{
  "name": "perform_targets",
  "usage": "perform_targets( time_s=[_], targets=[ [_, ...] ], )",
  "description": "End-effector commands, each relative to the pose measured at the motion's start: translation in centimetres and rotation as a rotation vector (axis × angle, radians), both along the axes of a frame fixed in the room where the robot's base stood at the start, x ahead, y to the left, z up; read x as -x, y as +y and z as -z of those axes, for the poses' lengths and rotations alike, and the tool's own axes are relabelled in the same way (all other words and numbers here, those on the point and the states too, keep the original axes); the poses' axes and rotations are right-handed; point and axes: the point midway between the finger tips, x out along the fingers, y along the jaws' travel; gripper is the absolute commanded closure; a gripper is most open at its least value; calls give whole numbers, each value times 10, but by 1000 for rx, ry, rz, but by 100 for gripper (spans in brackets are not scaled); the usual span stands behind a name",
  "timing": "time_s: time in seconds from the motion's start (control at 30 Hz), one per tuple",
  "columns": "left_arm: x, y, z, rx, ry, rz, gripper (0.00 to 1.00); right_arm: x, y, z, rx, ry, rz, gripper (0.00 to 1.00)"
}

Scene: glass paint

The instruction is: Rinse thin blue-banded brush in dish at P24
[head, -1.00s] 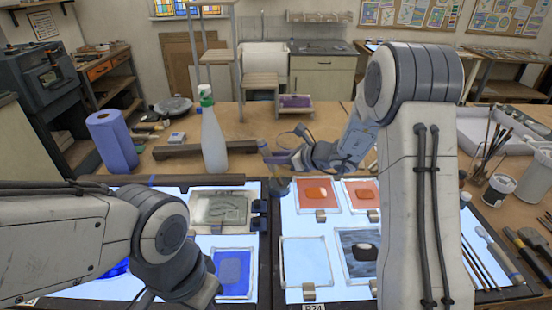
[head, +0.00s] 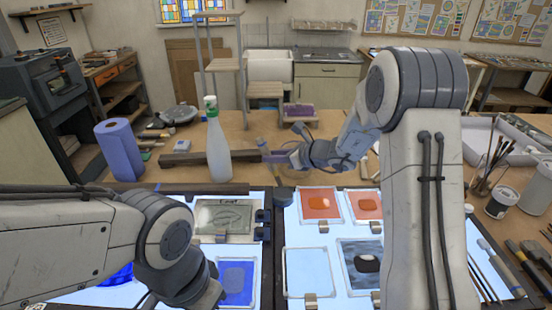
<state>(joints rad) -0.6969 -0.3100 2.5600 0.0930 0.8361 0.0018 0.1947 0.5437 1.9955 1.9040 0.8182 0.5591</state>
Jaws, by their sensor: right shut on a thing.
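My right gripper (head: 278,157) is at the centre, beyond the back edge of the light table, and is shut on a thin brush (head: 261,143). A bluish-purple part of the brush shows beside the fingers. Its tip is too small to make out. No P24 label is readable. My left arm covers the lower left, and its gripper is not in view.
A spray bottle (head: 217,145) and a dark bar (head: 185,159) stand left of the gripper. A blue paper roll (head: 119,151) is farther left. Glass panels, including an orange one (head: 320,214), lie on the light table. A brush jar (head: 478,190) is at right.

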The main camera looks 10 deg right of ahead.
Motion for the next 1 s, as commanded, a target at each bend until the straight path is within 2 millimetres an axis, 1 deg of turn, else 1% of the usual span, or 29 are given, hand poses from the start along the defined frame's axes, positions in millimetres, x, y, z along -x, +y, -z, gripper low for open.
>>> perform_targets(
  time_s=[0.17, 0.4, 0.5, 1.0],
  targets=[
    [0, 0, -9, 0, 0, 0, 100, 0, 0, -14, 0, -1, 0, 100],
    [0, 0, -25, 0, 0, 0, 100, 0, 0, -39, 0, -2, 0, 100],
    [0, 0, -29, 0, 0, 0, 100, 0, 0, -45, 0, -1, 0, 100],
    [0, 0, -28, 0, 0, 0, 100, 0, 0, -44, 0, -1, 0, 100]
  ],
)
